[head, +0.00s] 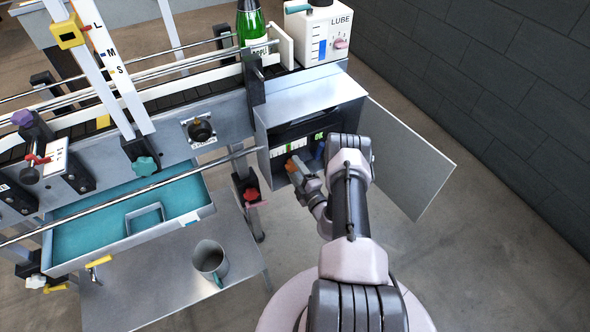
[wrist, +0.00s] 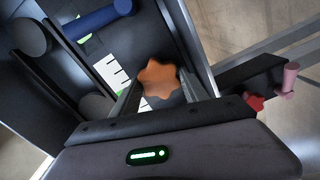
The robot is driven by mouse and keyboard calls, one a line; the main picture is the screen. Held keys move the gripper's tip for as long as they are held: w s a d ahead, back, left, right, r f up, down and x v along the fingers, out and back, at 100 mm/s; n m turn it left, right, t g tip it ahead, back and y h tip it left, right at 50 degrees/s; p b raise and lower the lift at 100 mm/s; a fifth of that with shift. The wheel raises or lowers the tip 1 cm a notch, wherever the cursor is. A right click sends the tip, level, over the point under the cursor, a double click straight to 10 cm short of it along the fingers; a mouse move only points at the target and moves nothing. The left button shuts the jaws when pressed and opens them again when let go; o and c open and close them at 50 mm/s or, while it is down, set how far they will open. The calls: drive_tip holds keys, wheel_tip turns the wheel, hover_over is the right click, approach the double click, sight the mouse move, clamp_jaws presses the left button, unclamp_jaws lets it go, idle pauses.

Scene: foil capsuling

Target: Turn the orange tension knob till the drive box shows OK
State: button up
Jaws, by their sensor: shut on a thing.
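The orange tension knob (head: 290,164) is a lobed knob inside the open drive box (head: 310,91). In the wrist view the knob (wrist: 158,79) sits between the two fingers of my gripper (wrist: 160,90), which is shut on it. In the head view my gripper (head: 303,176) reaches into the box front and partly hides the knob. A small green display (head: 319,137) in the box seems to read OK. A white scale with a green band (head: 291,148) lies beside it, partly hidden by my arm.
The box door (head: 415,160) stands open to the right of my arm. A red knob (head: 251,194) is just left of the box. A blue handle (wrist: 98,20) lies near my fingers. A grey mug (head: 211,262) stands on the lower table. A green bottle (head: 250,25) stands on the conveyor.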

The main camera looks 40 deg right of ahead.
idle(0.3)
drive_tip(key=o, duration=1.4)
drive_tip(key=shift+c, duration=0.2)
drive_tip(key=p+v, duration=0.5)
drive_tip(key=v, duration=1.2)
drive_tip(key=shift+s+p, duration=0.25)
drive_tip(key=shift+p, duration=0.1)
drive_tip(key=shift+w+d, duration=0.1)
